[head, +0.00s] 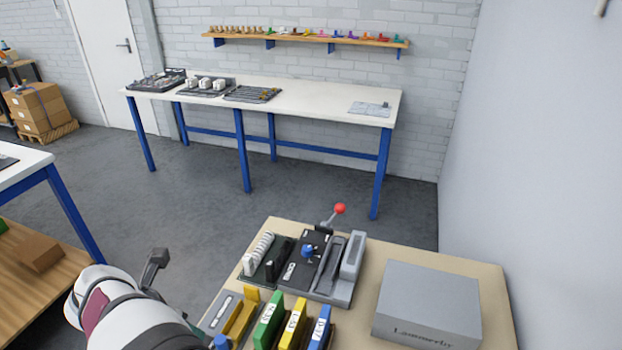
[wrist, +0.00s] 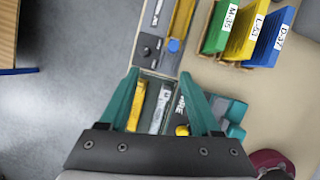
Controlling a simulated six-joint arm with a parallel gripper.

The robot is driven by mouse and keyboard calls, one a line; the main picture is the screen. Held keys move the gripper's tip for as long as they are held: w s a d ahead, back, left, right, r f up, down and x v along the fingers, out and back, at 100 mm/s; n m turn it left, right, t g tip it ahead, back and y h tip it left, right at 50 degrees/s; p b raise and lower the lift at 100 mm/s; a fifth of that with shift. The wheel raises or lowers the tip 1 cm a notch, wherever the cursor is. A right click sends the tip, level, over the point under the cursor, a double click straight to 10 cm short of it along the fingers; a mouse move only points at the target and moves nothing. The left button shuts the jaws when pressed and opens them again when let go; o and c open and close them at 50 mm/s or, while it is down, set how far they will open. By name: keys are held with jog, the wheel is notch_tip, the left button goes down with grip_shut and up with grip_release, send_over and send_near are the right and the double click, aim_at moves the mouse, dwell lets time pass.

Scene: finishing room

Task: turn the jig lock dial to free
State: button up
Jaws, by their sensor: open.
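A dark jig plate (head: 300,273) on the wooden bench carries a blue knob (head: 307,250), with a red-ball lever (head: 340,208) behind it. Another blue knob (head: 221,342) shows at the bottom edge by a yellow block (head: 243,312). The wrist view shows a blue knob (wrist: 173,45) and a black round knob (wrist: 146,53) on a grey panel. I cannot tell which of these is the lock dial, nor read its setting. My gripper (wrist: 160,78) has its teal fingers spread, with nothing held, over the fixtures. In the head view my arm is at lower left.
Green, yellow and blue labelled holders (head: 292,327) stand in a row at the bench front. A grey box (head: 428,304) fills the bench's right side. Across the floor is a white table (head: 320,98) with trays, under a wall shelf (head: 300,36).

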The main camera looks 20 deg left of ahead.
jog(key=w+a+f+n, duration=0.1)
jog(key=f, duration=0.4)
jog(key=w+a+f, duration=0.1)
jog(key=a+f, duration=0.1)
jog(key=f, duration=0.3)
jog(key=w+a+f+n, duration=0.1)
jog(key=a+f, duration=0.1)
jog(key=f, duration=0.3)
jog(key=shift+w+f+n+y, duration=0.25)
jog(key=shift+f+n+y, duration=0.05)
grip_shut()
